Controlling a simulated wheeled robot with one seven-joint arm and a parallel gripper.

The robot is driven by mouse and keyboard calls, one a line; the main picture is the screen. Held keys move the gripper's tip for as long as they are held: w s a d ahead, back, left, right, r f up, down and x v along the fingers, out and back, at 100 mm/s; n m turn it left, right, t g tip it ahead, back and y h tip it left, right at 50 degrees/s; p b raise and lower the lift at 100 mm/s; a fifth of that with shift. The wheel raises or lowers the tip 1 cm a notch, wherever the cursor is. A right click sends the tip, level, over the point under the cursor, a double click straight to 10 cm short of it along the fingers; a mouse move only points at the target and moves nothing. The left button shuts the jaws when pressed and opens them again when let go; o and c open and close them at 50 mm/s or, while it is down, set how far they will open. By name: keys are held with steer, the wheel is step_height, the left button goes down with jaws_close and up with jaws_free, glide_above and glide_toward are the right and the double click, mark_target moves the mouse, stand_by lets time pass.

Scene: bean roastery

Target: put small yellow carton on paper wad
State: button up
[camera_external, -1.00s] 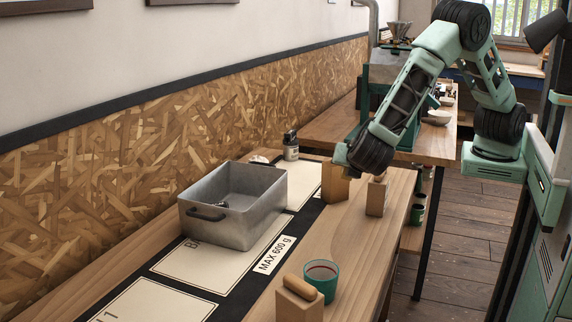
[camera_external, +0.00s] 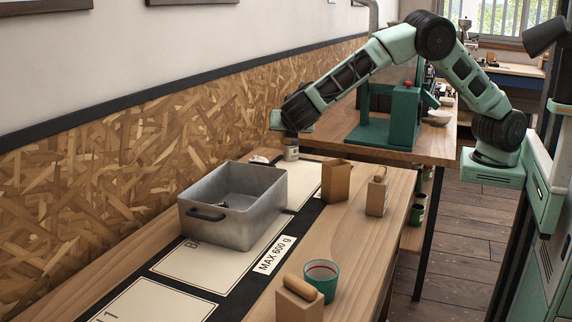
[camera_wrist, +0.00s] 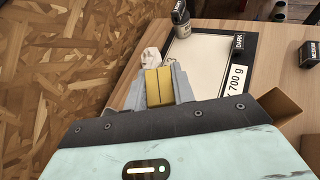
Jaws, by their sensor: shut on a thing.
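The small yellow carton (camera_wrist: 160,88) is held between the two grey fingers of my gripper (camera_wrist: 158,86) in the wrist view. The crumpled whitish paper wad (camera_wrist: 150,57) shows just beyond the carton, partly covered by it. I cannot tell whether the two touch. In the external view the paper wad (camera_external: 259,160) lies at the table's wall side, behind the metal bin. My gripper's hand (camera_external: 277,119) is above and a little right of it there; the fingers and carton cannot be made out.
A grey metal bin (camera_external: 232,215) stands in front of the wad. A jar (camera_external: 291,153) stands close to its right. An open cardboard box (camera_external: 336,182) and a wooden block with a handle (camera_external: 376,198) stand farther right. The chipboard wall (camera_wrist: 50,70) is close at left.

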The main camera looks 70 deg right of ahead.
steer(key=w+d+r+n+t+y+b, duration=0.2)
steer(key=w+d+n, duration=0.1)
steer(key=w+d, duration=1.25)
steer(key=p, duration=0.1)
glide_above(258, 159)
steer(key=shift+n+h, duration=0.3)
steer(key=shift+n, duration=0.1)
step_height(258, 159, down, 11)
steer(key=shift+a+r, duration=0.1)
steer(key=shift+r, duration=0.05)
steer(key=shift+f, duration=2.1)
steer(key=shift+f, duration=0.15)
steer(key=o, duration=1)
steer(key=b+v, duration=0.1)
steer(key=v, duration=1.1)
steer(key=shift+r, duration=0.25)
